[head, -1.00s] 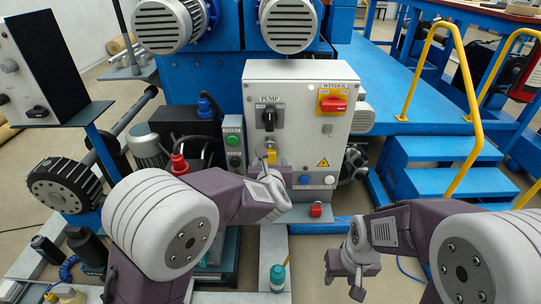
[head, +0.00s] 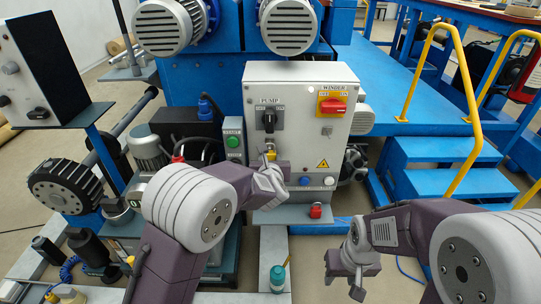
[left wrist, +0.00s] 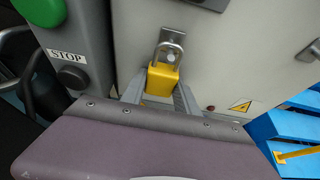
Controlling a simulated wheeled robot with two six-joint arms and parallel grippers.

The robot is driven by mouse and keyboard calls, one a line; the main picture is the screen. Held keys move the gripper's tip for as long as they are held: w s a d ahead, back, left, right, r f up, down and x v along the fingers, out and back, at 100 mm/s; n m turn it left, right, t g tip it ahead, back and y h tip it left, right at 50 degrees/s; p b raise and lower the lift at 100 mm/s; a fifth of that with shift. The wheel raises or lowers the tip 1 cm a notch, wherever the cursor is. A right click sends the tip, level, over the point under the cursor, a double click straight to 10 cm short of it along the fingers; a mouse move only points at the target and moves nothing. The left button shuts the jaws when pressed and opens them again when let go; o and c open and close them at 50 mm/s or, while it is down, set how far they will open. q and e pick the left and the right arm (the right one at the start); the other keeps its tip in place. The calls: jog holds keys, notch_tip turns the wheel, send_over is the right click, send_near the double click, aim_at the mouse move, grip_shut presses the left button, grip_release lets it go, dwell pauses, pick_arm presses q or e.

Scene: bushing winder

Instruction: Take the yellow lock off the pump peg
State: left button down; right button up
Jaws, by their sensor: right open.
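The yellow lock (left wrist: 162,79) hangs on the panel front in the left wrist view, with its metal shackle up around the pump peg (left wrist: 170,45). In the head view only a small part of the lock (head: 271,155) shows above my left gripper (head: 269,161). The left gripper's two fingers (left wrist: 160,95) reach up on both sides of the lock's lower body. Whether they touch it cannot be made out. The pump switch (head: 269,119) is above the lock. My right gripper (head: 343,281) is open and empty, low at the right, away from the panel.
The grey control box (head: 300,80) carries a red winder switch (head: 332,105). A green button (left wrist: 40,10) and the stop button (left wrist: 72,78) are left of the lock. A red lock (head: 316,210) sits on the ledge below. Blue steps (head: 430,180) stand at the right.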

pick_arm(q)
jog(key=shift+r+p, duration=0.4)
jog(key=shift+r, duration=0.3)
jog(key=shift+s+f+b, duration=0.1)
jog(key=shift+s+b, duration=0.6)
jog(key=shift+s, duration=0.4)
jog(key=shift+s+b, duration=0.85)
jog(key=shift+s, duration=1.6)
jog(key=w+p, duration=0.1)
jog(key=w, duration=0.2)
jog(key=w+p, duration=0.2)
jog(key=w, duration=0.1)
jog(key=shift+w+r, duration=0.2)
jog(key=shift+w, duration=0.15)
jog(key=shift+w+f, duration=0.1)
jog(key=shift+w, duration=0.1)
